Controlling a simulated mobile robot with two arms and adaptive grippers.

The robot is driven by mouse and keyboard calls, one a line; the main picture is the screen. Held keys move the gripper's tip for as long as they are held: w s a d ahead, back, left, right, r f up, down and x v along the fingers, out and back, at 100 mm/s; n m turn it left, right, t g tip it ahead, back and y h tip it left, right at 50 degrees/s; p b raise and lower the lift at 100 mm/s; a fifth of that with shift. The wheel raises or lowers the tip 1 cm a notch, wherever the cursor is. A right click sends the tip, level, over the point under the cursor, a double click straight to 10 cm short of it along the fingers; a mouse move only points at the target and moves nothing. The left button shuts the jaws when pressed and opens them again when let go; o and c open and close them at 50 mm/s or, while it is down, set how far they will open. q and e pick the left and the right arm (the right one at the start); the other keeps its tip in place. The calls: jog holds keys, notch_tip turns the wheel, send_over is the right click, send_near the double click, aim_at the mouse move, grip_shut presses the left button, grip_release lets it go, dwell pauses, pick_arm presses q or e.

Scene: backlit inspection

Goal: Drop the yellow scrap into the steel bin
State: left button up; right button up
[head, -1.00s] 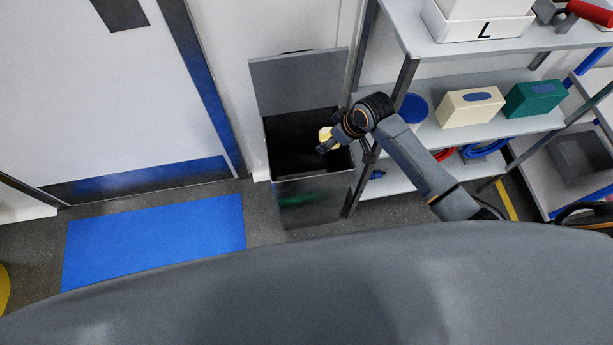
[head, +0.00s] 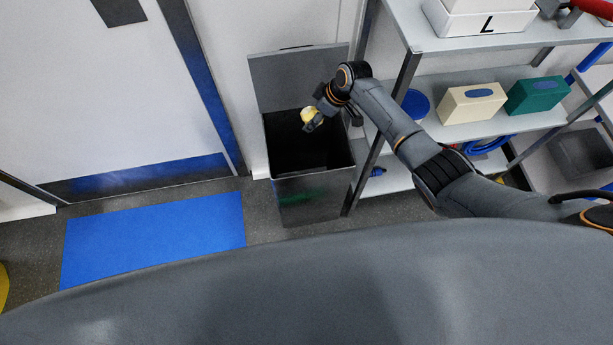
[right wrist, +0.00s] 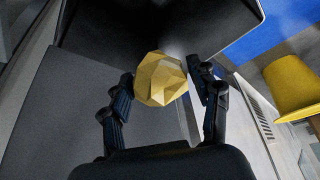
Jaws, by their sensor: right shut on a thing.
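The steel bin (head: 312,202) stands on the floor against the wall in the head view, with its lid (head: 297,78) raised at the back and its dark mouth open. My right gripper (head: 313,121) is over the mouth, toward the back near the lid. It is shut on the yellow scrap (head: 308,113). In the right wrist view the faceted yellow scrap (right wrist: 160,80) sits between the two fingers of my right gripper (right wrist: 163,86), with the dark bin opening behind it. My left gripper is not in view.
A shelf unit (head: 460,128) stands right of the bin, with a cream box (head: 470,104), a green box (head: 537,95) and a blue round container (head: 415,104). A blue mat (head: 152,236) lies left of the bin. A yellow object (right wrist: 293,86) shows in the right wrist view.

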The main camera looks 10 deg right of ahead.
jog(key=shift+f+b, duration=1.4)
jog(key=shift+f, duration=0.6)
jog(key=shift+r, duration=0.1)
jog(key=o, duration=0.8)
notch_tip(320, 180, up, 10)
